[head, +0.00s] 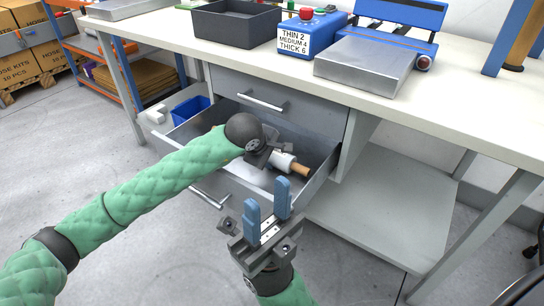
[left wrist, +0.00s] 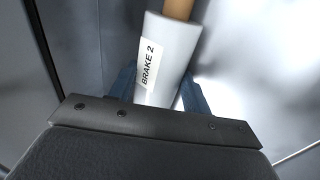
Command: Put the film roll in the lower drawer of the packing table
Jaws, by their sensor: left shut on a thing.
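The film roll (head: 284,161) is white with a tan core end, and it is inside the open lower drawer (head: 322,176) of the packing table (head: 455,119). In the left wrist view the roll (left wrist: 168,60) carries a label reading "BRAKE 2". My left gripper (head: 272,155) reaches down into the drawer and is shut on the roll, with blue fingers on both its sides. I cannot tell whether the roll touches the drawer floor. My right gripper (head: 267,206) is open and empty, in front of the drawer.
The upper drawer (head: 285,103) is shut above the open one. A blue bin (head: 190,110) stands left of the drawer. On the tabletop are a dark tray (head: 236,24), a blue box (head: 308,35) and a metal-topped machine (head: 366,66). A lower shelf (head: 385,215) at right is empty.

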